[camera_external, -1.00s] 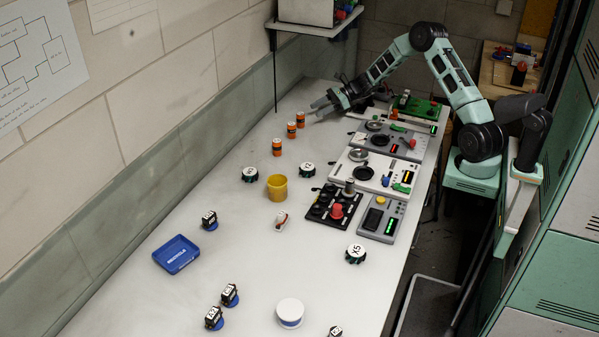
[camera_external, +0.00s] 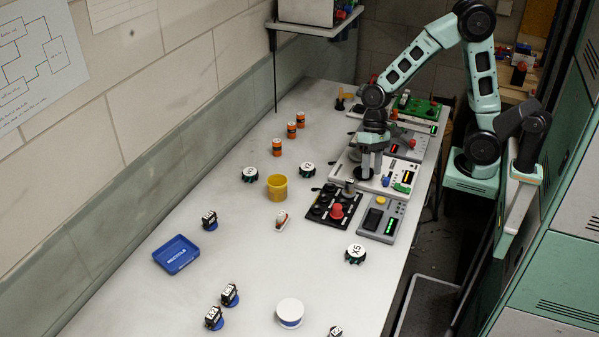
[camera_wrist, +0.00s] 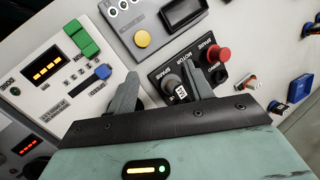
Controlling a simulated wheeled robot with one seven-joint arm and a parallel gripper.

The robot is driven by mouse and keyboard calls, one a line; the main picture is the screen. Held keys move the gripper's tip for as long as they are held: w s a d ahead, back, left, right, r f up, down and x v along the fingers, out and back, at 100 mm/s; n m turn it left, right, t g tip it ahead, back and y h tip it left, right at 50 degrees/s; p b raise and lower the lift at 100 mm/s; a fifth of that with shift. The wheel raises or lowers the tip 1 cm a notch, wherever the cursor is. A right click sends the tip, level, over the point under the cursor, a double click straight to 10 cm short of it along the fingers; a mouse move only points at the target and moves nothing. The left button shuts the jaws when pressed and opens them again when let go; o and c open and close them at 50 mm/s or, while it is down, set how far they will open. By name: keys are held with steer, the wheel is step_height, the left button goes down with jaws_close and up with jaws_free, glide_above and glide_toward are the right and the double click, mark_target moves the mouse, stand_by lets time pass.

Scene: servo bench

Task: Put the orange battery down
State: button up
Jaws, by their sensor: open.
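Three orange batteries with dark ends stand upright on the bench near the wall in the external view: one at the back (camera_external: 300,119), one in the middle (camera_external: 291,130) and one at the front (camera_external: 277,147). My gripper (camera_external: 371,170) points down over the white panel, to the right of the batteries and well apart from them. In the wrist view my gripper (camera_wrist: 158,72) has its fingers apart, and I see no battery between them. No orange battery shows in the wrist view.
Below my gripper is the white panel (camera_external: 340,178) with a lit display and green and blue switches. Close by are a grey cylinder (camera_external: 349,186) and a black board with a red button (camera_external: 337,211). A yellow cup (camera_external: 277,187) and blue tray (camera_external: 176,254) stand left.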

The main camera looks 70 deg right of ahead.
steer(key=s+d+n+t+h, duration=0.1)
steer(key=s+n+h, duration=0.3)
steer(key=s+n, duration=0.7)
steer(key=shift+s+d+t, duration=0.15)
steer(key=shift+s+t, duration=0.25)
steer(key=shift+s, duration=0.6)
steer(key=shift+r, duration=0.1)
step_height(320, 180, up, 21)
steer(key=p, duration=2.1)
stand_by(2.8)
